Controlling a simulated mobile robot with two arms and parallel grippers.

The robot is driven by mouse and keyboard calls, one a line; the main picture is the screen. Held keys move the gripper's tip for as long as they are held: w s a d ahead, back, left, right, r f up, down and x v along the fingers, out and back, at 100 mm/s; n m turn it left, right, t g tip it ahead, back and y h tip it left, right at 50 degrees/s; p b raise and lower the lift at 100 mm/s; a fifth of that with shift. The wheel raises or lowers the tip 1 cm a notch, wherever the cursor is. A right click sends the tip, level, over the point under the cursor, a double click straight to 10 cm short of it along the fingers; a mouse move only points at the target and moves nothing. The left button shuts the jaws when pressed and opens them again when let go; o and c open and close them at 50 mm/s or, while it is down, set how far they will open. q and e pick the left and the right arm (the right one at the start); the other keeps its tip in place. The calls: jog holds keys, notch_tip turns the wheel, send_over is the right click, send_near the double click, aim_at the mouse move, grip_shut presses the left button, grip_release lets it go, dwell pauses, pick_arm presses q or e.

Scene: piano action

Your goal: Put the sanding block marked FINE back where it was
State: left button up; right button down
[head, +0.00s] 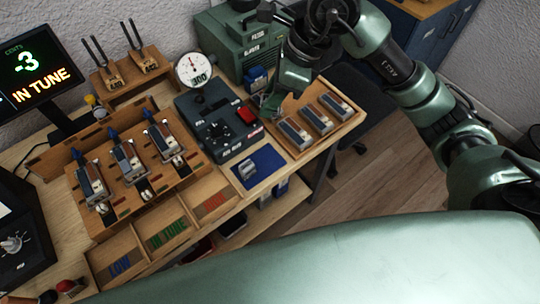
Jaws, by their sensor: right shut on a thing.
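My right gripper (274,98) comes down from the upper right and is shut on a small block, held at the left end of the wooden tray, beside the grey tester. The block is mostly hidden by the fingers and too small to read, so I cannot tell whether it is marked FINE. I also cannot tell whether it touches the tray. No FINE marking is legible anywhere in view. My left gripper is not in view.
A blue mat (266,158) bears a small metal piece. A green machine (243,38) stands behind. A wooden rack (133,205) fills the left.

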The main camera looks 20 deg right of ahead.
jog(key=shift+f, duration=0.2)
notch_tip(320, 180, down, 19)
jog(key=p, duration=0.4)
jog(key=shift+r, duration=0.2)
jog(key=shift+f, duration=0.45)
jog(key=shift+f, duration=0.1)
jog(key=c, duration=1.1)
grip_release()
